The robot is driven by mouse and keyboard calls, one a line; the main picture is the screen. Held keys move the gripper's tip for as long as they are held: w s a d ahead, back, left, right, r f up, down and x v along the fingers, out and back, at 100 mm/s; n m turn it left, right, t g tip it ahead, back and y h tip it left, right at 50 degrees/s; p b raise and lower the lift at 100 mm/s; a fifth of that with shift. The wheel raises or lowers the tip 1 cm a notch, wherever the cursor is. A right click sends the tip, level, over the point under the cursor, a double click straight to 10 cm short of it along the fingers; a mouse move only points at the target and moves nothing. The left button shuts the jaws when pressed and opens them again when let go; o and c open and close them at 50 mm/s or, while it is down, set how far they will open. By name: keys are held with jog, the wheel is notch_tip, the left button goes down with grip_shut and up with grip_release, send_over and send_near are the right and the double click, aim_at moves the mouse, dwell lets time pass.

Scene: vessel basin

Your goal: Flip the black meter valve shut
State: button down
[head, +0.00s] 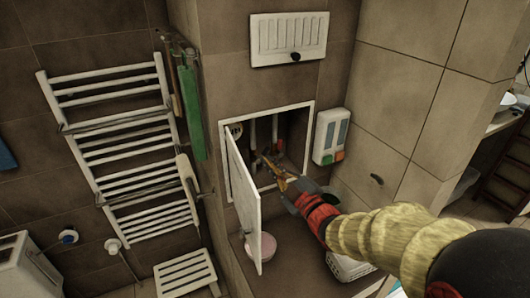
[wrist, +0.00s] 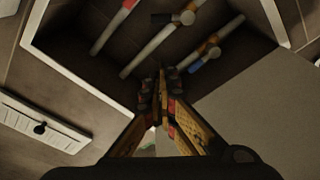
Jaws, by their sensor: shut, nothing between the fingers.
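The black meter valve handle (wrist: 163,19) shows at the top of the wrist view, on a white pipe (wrist: 150,53) inside the open wall cabinet. It sticks out to the left of a metal fitting (wrist: 187,17). In the head view it is too small and covered to pick out. My gripper (wrist: 161,80) is shut and empty, with its fingertips together below the black handle in the wrist picture and apart from it. In the head view my gripper (head: 268,162) reaches into the cabinet opening from the right.
A blue-handled valve (wrist: 201,60) is on the right pipe, and a red-marked pipe (wrist: 113,24) is on the left. The cabinet door (head: 243,195) hangs open at left of my gripper. A soap dispenser (head: 330,136) is right of the opening. A white vent panel (head: 289,39) is above.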

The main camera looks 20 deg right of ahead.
jog(key=w, duration=0.3)
jog(key=w+b, duration=0.1)
jog(key=w, duration=0.2)
jog(key=w+f+b, duration=0.1)
jog(key=w, duration=0.2)
jog(key=shift+w+a, duration=0.15)
jog(key=shift+a, duration=0.1)
jog(key=shift+d+f, duration=0.3)
jog(key=shift+f, duration=0.05)
jog(key=shift+d+f+m+b, duration=0.1)
jog(key=shift+d+m+b, duration=0.2)
jog(key=shift+m, duration=0.25)
jog(key=shift+d+f+m+b, duration=0.15)
jog(key=shift+m+b, duration=0.15)
jog(key=shift+m, duration=0.25)
jog(key=d+m+b, duration=0.1)
jog(key=m, duration=0.1)
jog(key=d+f+m+h+b, duration=0.1)
jog(key=m, duration=0.2)
jog(key=d+f+m+t+b, duration=0.1)
jog(key=m, duration=0.1)
jog(key=shift+w+f+m+h, duration=0.1)
jog(key=shift+w+m+h, duration=0.2)
jog(key=shift+w+m, duration=0.1)
jog(key=shift+f, duration=0.1)
